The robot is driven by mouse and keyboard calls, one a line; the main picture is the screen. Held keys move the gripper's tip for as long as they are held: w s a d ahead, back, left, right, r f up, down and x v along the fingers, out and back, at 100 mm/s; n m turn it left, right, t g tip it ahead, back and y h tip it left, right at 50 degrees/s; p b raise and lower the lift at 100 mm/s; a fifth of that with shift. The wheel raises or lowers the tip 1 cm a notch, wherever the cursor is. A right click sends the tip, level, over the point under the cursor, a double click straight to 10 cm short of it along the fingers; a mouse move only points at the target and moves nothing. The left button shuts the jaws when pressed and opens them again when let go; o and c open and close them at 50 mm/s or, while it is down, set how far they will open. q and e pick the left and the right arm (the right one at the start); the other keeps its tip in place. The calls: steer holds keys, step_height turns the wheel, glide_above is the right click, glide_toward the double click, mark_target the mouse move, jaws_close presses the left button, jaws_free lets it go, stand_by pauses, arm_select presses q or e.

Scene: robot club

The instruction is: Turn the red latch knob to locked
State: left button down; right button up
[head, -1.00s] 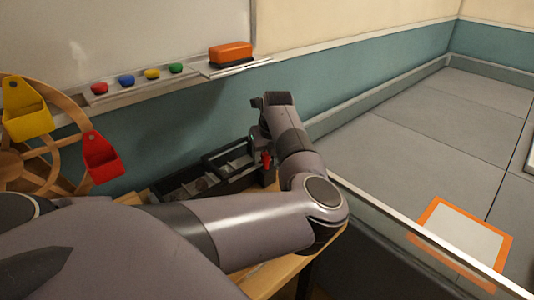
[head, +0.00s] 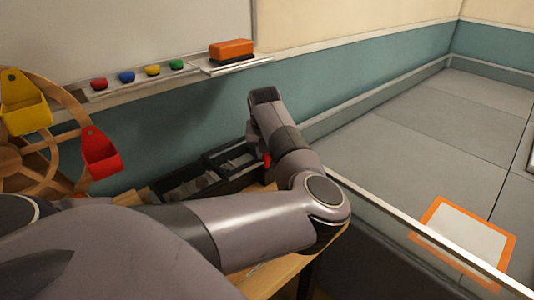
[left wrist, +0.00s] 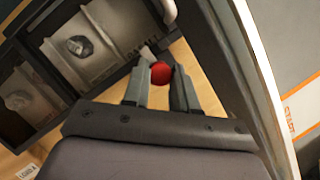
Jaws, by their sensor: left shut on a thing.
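The red latch knob (left wrist: 161,73) sits between the two fingertips of my left gripper (left wrist: 160,86) in the left wrist view. The gripper is shut on it. In the head view a small red part (head: 267,160) shows beside my left wrist; most of the gripper is hidden behind the wrist there. The knob is at the edge of a black tray with compartments (head: 205,158). The fingers cover the knob's sides, so I cannot tell its turn angle. My right gripper is not in view.
A wooden wheel with yellow (head: 25,100) and red bins (head: 101,153) stands at the left. A whiteboard ledge holds coloured magnets and an orange eraser (head: 231,49). A low arena wall (head: 410,228) borders the table, with an orange-edged tile (head: 462,235) beyond. The grey floor is clear.

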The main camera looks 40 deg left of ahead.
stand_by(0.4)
arm_select(q)
steer(key=c, duration=0.9)
jaws_free()
steer(key=shift+r, duration=0.1)
steer(key=v, duration=0.7)
steer(key=shift+b, duration=0.35)
